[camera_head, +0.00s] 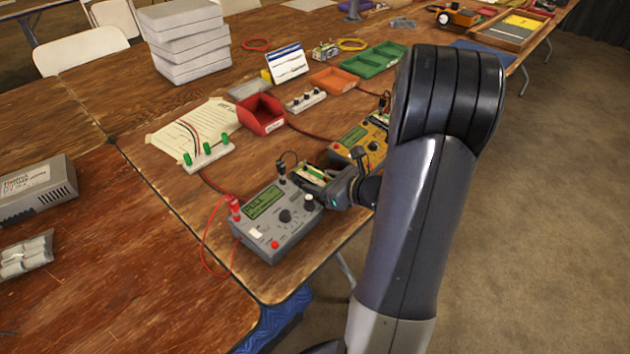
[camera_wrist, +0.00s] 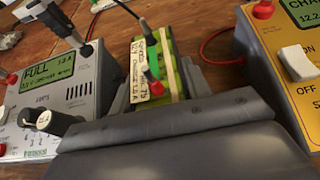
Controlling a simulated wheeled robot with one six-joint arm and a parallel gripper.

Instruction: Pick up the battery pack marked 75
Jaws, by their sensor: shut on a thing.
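The battery pack (camera_wrist: 165,62) has a green body, pale strips and a white label with small print; a 75 seems to show on it in the wrist view. It lies between the grey charger (camera_wrist: 60,85) and the yellow charger (camera_wrist: 285,60). My gripper (camera_wrist: 160,85) is shut on the pack, with a dark finger at each side. In the head view, my gripper (camera_head: 340,187) is at the table edge, and part of the pack (camera_head: 312,174) shows beyond it. The grey charger's screen reads FULL. A black lead and a red-tipped green part are on the pack's top.
The grey charger (camera_head: 275,222) stands close left of my gripper, and the yellow charger (camera_head: 362,138) stands behind it. Red wires run over the table. A red bin (camera_head: 262,115), a terminal board (camera_head: 208,155) and orange and green trays stand farther back.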

